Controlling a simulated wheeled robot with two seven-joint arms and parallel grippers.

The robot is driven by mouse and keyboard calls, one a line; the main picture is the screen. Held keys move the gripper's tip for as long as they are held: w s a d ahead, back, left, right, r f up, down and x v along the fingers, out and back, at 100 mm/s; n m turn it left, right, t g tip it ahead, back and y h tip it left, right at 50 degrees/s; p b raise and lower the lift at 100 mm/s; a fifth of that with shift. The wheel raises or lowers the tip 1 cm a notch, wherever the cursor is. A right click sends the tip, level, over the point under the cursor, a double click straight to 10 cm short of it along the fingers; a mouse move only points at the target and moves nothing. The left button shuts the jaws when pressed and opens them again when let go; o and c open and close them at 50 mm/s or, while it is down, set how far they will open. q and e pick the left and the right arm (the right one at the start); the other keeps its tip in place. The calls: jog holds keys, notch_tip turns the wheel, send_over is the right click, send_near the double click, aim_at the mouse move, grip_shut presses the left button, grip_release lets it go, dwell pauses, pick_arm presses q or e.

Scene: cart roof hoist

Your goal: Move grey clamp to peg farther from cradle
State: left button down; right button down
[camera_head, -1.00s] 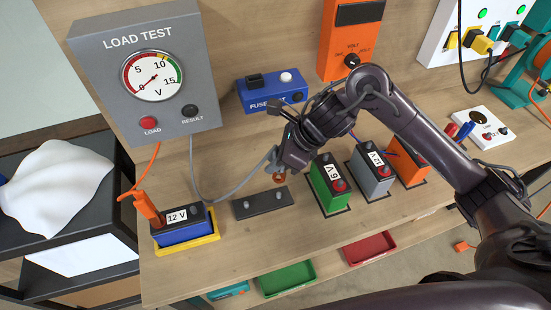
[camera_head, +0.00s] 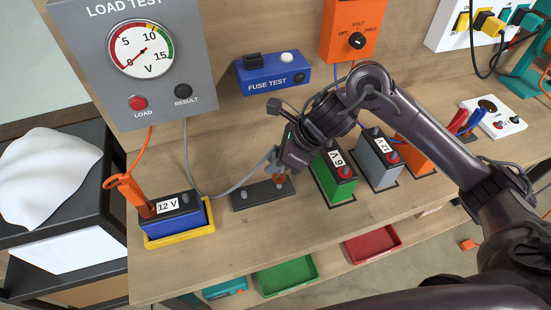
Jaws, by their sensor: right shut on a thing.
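My right gripper (camera_head: 284,165) points down over the right end of the dark peg block (camera_head: 262,198). It is shut on the grey clamp (camera_head: 272,157), which is mostly hidden by the fingers. The clamp's grey cable runs left to the load tester. Its copper-coloured tip (camera_head: 281,180) is at the right peg, farther from the yellow cradle (camera_head: 180,236); I cannot tell whether it grips the peg. The left peg (camera_head: 243,196) is bare. The cradle holds the blue 12 V battery (camera_head: 180,222), with an orange clamp (camera_head: 132,192) on its left end. My left gripper is not in view.
The load tester (camera_head: 190,60) stands behind the cradle. Green (camera_head: 330,178), grey (camera_head: 377,165) and orange (camera_head: 415,150) batteries stand close right of the block. A blue fuse tester (camera_head: 272,72) is behind. Bare wood lies in front of the block.

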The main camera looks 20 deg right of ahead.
jog(key=shift+b, duration=0.8)
dwell(1.5)
jog(key=shift+f+b, duration=1.6)
jog(key=shift+b, duration=0.2)
jog(key=c, duration=1.2)
grip_release()
jog(key=v, duration=0.7)
jog(key=shift+d+r, duration=0.15)
jog(key=shift+r, duration=0.2)
jog(key=shift+s, duration=0.15)
